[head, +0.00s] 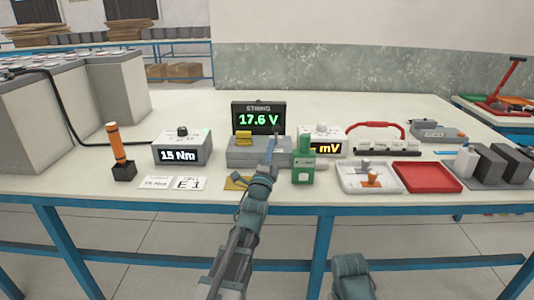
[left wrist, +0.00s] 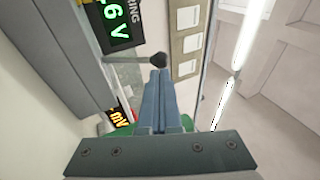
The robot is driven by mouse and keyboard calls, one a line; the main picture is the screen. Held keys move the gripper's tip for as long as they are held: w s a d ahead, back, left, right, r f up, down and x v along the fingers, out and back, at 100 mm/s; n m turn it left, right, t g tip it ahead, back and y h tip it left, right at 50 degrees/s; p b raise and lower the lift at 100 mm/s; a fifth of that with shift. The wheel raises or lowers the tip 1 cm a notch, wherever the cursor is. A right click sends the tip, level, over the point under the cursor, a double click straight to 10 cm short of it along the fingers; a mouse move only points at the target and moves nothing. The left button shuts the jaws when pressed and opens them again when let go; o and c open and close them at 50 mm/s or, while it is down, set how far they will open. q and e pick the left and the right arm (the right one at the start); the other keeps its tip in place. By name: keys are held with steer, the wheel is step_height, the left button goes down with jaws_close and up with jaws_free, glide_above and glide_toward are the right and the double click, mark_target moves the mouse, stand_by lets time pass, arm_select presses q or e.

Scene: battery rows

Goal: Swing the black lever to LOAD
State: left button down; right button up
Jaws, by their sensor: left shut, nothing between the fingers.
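The black lever shows in the left wrist view as a thin rod with a round black knob (left wrist: 158,60). Its knob is right at the tips of my left gripper (left wrist: 160,78), seeming to touch or nearly touch them. In the head view my left gripper (head: 271,150) is shut and empty, in front of the grey switch box (head: 242,155) below the STRING display (head: 259,118), which reads 17.6 V. The lever is hard to make out there. Pale plates (left wrist: 190,43) sit beside the knob in the wrist view; no LOAD lettering is readable.
A green tester (head: 303,168) stands close right of my left gripper. A 15 Nm meter (head: 181,148) and an orange-handled tool (head: 116,148) are left. An mV meter (head: 320,140), white tray (head: 352,182) and red tray (head: 427,177) are right. The bench's front edge is near.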

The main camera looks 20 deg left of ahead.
mark_target(275, 131)
arm_select(q)
steer(key=shift+p+x, duration=0.45)
steer(key=shift+x, duration=1.35)
arm_select(e)
steer(key=shift+w+a+r, duration=0.25)
steer(key=shift+a+r, duration=0.2)
steer(key=shift+r, duration=0.3)
